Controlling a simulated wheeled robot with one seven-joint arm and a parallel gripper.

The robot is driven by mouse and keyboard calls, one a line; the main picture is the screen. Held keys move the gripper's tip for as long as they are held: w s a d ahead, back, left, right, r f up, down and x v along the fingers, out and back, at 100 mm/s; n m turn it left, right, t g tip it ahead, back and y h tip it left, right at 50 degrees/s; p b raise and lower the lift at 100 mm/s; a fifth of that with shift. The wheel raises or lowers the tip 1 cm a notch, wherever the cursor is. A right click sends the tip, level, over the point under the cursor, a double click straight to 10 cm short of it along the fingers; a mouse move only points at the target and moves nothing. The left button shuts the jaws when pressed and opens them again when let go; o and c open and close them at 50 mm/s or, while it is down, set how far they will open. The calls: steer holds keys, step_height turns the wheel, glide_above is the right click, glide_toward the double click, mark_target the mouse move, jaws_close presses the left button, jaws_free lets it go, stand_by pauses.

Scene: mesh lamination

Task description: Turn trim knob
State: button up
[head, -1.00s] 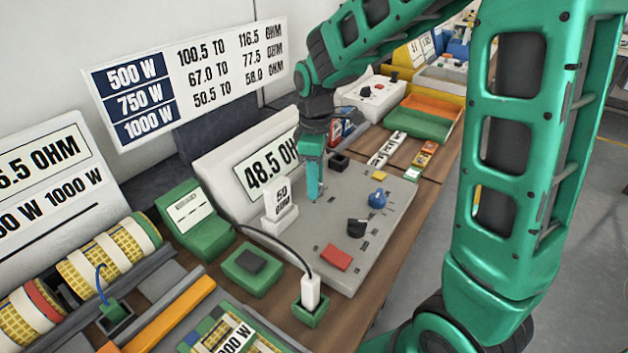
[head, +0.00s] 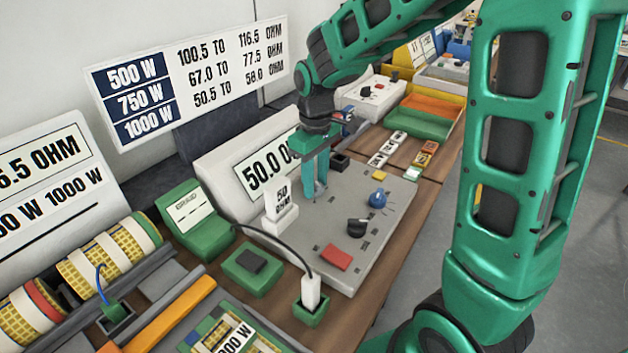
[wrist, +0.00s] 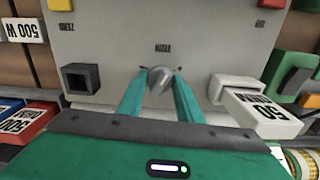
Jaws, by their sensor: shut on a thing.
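The trim knob (wrist: 161,81) is a small grey metallic knob on the meter's light grey panel, seen in the wrist view. My gripper (head: 314,192) has its green fingers down on the panel in the head view. In the wrist view my gripper (wrist: 160,82) is shut on the knob, one fingertip on each side. The fingers hide the knob in the head view. The meter display (head: 266,170) reads 50.0, with its right end hidden by my gripper. A white block (head: 281,208) marked 50 OHM stands to the left of my gripper.
A blue knob (head: 377,198), a black knob (head: 357,227) and a red button (head: 336,257) are on the same panel. A black square socket (wrist: 81,78) lies left of the knob in the wrist view. A white plug (head: 310,291) with a black cable stands in front.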

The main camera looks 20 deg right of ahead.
steer(key=shift+w+r+m, duration=0.15)
steer(key=shift+w+m, duration=0.05)
steer(key=shift+m, duration=0.2)
steer(key=o, duration=1)
steer(key=shift+s, duration=0.1)
steer(key=shift+o, duration=0.2)
step_height(320, 180, up, 11)
steer(key=shift+f, duration=0.2)
